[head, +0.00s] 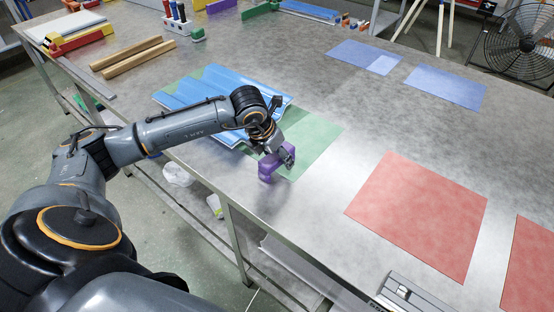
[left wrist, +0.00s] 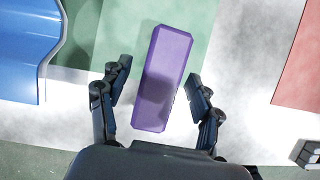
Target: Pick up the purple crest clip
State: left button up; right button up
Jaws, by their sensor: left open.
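The purple crest clip (head: 266,170) stands near the front edge of the table, partly over the green mat (head: 318,147). In the left wrist view the clip (left wrist: 163,78) shows as a long purple block between the two fingers. My left gripper (head: 284,158) is directly at the clip and hides part of it. In the left wrist view the left gripper (left wrist: 157,92) is open, with a finger on each side of the clip and a visible gap on both sides. My right gripper is not in view.
A blue corrugated sheet (head: 185,95) lies left of the clip, under my arm. Red mats (head: 420,215) lie to the right and blue mats (head: 445,87) farther back. Wooden bars (head: 130,57) lie at the back left. The grey table between the mats is clear.

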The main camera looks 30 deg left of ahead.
pick_arm(q)
jog(key=c, duration=1.3)
